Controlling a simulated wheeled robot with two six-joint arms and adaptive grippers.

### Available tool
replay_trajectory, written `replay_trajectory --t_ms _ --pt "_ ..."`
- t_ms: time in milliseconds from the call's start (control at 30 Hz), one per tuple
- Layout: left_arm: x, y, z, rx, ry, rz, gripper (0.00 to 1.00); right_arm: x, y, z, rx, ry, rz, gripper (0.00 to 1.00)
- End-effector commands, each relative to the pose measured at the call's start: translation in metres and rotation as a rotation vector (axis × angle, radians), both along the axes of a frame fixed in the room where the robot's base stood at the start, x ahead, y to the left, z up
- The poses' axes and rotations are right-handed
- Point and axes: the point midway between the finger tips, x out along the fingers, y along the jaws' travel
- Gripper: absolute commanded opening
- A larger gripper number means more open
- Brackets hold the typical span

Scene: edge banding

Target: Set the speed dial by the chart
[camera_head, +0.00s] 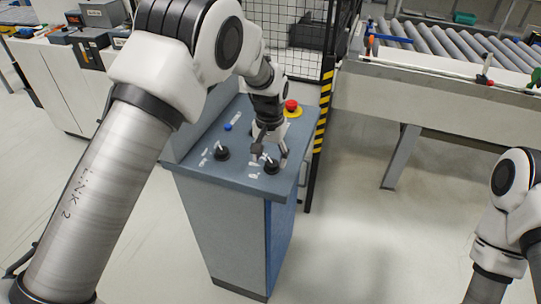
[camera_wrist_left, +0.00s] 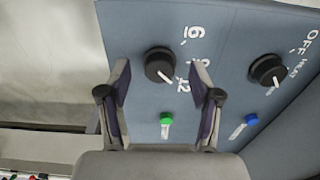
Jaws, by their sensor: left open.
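The console (camera_head: 188,168) has a slanted blue-grey top with two black dials. The dial marked with numbers, including 6 and 12, is the right one in the head view (camera_head: 271,167); it also shows in the left wrist view (camera_wrist_left: 159,64). Its white pointer slants toward the 12. My left gripper (camera_head: 270,155) is open over this dial, and the wrist view (camera_wrist_left: 158,72) shows the dial between the fingertips. Contact cannot be told. The other dial (camera_head: 222,153) is marked OFF and HEAT (camera_wrist_left: 268,70). No chart is visible. My right gripper is out of view.
A red emergency button (camera_head: 291,105) sits on yellow at the console's back right. A blue button (camera_head: 228,127) and a green button (camera_wrist_left: 166,119) are on the panel. A striped post (camera_head: 323,105) and roller conveyor (camera_head: 455,45) stand to the right.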

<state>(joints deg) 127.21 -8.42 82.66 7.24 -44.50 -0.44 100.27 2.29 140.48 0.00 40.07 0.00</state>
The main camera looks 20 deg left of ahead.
Motion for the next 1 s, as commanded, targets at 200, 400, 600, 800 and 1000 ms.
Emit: replay_trajectory --t_ms 200,400,600,800,1000 --pt "0.000 0.000 -0.019 0.000 0.000 0.000 0.64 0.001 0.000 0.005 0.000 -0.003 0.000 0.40" --pt "0.000 0.000 -0.019 0.000 -0.001 0.000 0.53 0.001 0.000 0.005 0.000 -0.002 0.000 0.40" --pt "0.000 0.000 -0.019 0.000 0.000 0.000 0.04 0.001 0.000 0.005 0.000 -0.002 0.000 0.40" --pt "0.000 0.000 -0.020 0.000 -0.001 0.000 0.04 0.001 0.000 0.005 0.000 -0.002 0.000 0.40" --pt "0.001 0.000 -0.020 0.000 -0.001 0.012 0.04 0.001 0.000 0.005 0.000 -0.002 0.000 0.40"
